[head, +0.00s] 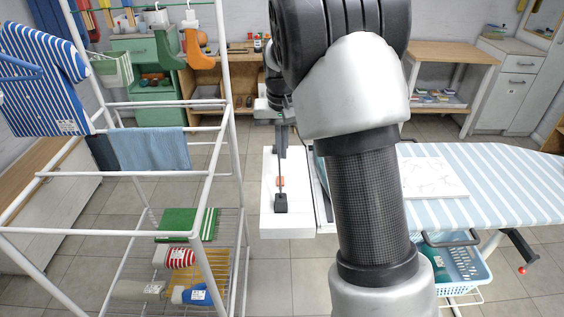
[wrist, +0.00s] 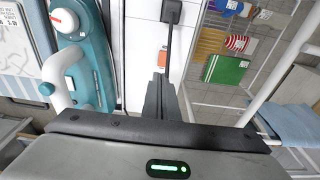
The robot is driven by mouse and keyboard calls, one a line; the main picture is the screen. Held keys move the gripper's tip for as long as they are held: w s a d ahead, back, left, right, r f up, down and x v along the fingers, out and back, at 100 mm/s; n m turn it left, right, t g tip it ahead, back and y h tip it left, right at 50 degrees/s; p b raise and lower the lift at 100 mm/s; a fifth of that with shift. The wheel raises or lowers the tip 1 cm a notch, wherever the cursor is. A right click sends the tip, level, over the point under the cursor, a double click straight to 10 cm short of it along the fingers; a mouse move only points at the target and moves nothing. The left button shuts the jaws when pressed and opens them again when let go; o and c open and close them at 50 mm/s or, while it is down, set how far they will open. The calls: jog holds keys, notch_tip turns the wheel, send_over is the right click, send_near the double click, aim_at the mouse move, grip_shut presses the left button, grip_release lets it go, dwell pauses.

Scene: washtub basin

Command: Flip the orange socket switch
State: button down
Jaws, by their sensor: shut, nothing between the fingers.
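The orange socket switch (head: 280,181) is a small orange patch on a white panel (head: 269,220). A black plug (head: 281,203) sits on the panel nearer the camera, and its dark cord runs across the switch. In the wrist view the switch (wrist: 162,58) shows just past the fingertips, partly covered by the cord, with the plug (wrist: 171,12) beyond it. My gripper (head: 281,152) is shut and empty, above the panel at the switch's far side. In the wrist view its dark fingers (wrist: 160,78) point at the switch. I cannot tell whether they touch the cord or switch.
A white drying rack (head: 230,130) with hanging cloths stands left of the panel. A striped ironing board (head: 510,185) lies to the right. A teal and white iron-like appliance (wrist: 85,60) is close beside my fingers. Bare floor (head: 285,275) lies in front of the panel.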

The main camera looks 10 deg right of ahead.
notch_tip(320, 180, up, 9)
jog(key=s, duration=0.1)
jog(key=shift+p, duration=0.45)
jog(key=shift+a+r, duration=0.1)
jog(key=s+r+n+t+p, duration=0.1)
jog(key=s+r+p, duration=0.4)
jog(key=s, duration=0.9)
jog(key=s+r+n+t+p, duration=0.1)
jog(key=s+r+t+p, duration=0.2)
jog(key=s+r, duration=0.7)
jog(key=s+p, duration=0.2)
jog(key=s, duration=0.3)
jog(key=shift+a+r+p, duration=0.15)
jog(key=shift+r+p, duration=0.15)
jog(key=shift+p, duration=0.1)
jog(key=shift+s, duration=0.1)
